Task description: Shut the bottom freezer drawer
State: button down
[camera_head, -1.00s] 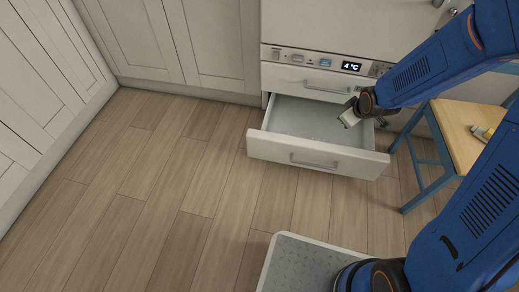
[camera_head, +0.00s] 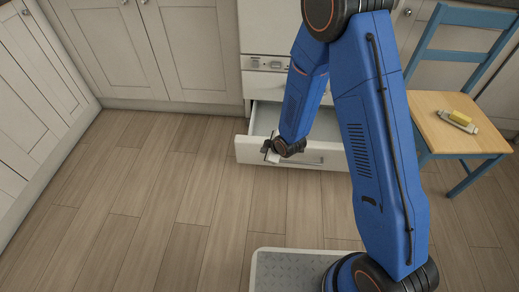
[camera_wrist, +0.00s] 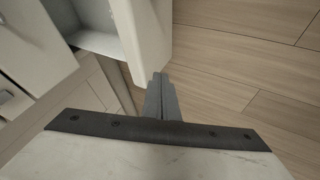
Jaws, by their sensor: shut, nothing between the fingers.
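The bottom freezer drawer (camera_head: 243,150) is white with a bar handle and stands pulled out from the cabinet. Part of its open inside (camera_head: 266,118) shows in the head view, and my arm hides much of its right side. My gripper (camera_head: 270,155) is shut and empty, at the outer side of the drawer front, left of its middle. In the wrist view the shut fingers (camera_wrist: 161,90) point at the lower end of the drawer front (camera_wrist: 143,35). I cannot tell whether they touch it.
A blue chair (camera_head: 450,130) with a wooden seat stands right of the drawer. White cupboards (camera_head: 190,50) line the back and left. The wooden floor (camera_head: 150,210) left of the drawer is clear.

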send_near(255, 146)
notch_tip(255, 146, down, 4)
jog(key=s+a, duration=0.1)
jog(key=s, duration=0.1)
jog(key=shift+w+a+r, duration=0.1)
jog(key=shift+w, duration=0.9)
jog(key=shift+w+a+r, duration=0.1)
jog(key=shift+w, duration=0.95)
